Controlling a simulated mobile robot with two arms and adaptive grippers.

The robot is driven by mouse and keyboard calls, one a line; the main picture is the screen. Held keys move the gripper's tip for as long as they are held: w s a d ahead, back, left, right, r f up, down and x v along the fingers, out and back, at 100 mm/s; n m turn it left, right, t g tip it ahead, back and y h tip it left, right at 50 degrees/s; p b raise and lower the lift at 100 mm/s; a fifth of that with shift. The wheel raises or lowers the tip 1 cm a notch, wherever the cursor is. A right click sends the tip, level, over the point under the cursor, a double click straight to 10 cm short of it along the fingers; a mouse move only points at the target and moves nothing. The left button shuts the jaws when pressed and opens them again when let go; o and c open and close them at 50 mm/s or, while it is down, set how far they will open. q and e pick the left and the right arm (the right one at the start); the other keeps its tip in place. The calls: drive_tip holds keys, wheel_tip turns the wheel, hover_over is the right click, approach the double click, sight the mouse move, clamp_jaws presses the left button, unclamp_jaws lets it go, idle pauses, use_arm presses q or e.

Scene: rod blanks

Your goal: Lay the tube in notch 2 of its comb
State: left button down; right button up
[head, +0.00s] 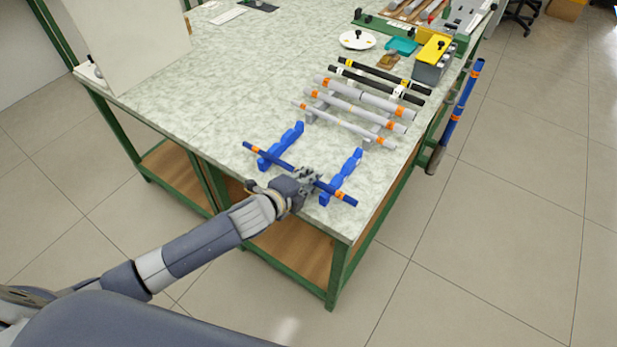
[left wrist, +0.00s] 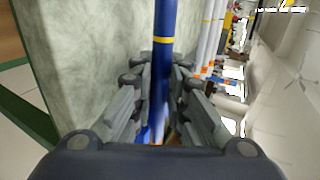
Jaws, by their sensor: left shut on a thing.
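The blue tube (head: 333,191) with orange bands near its ends lies crosswise over the two blue comb pieces, the left one (head: 291,137) and the right one (head: 352,165), close to their near ends. My left gripper (head: 308,179) is shut on the tube between the two pieces. In the left wrist view the tube (left wrist: 165,22), with a yellow band, runs between the fingers (left wrist: 160,82). The fingers hide the tube's middle. I cannot tell whether the tube rests in a notch or sits just above. My right gripper is out of view.
Behind the comb, grey tubes with orange bands (head: 352,108) and black tubes (head: 385,73) lie on grey supports. A white plate (head: 358,40), a teal tray (head: 401,46) and a yellow-topped box (head: 432,57) stand farther back. The table's near edge is close to the comb.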

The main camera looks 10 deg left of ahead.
use_arm(q)
drive_tip(key=shift+f, duration=0.2)
drive_tip(key=c, duration=1.5)
unclamp_jaws()
drive_tip(key=v, duration=1.2)
drive_tip(key=shift+r, duration=0.1)
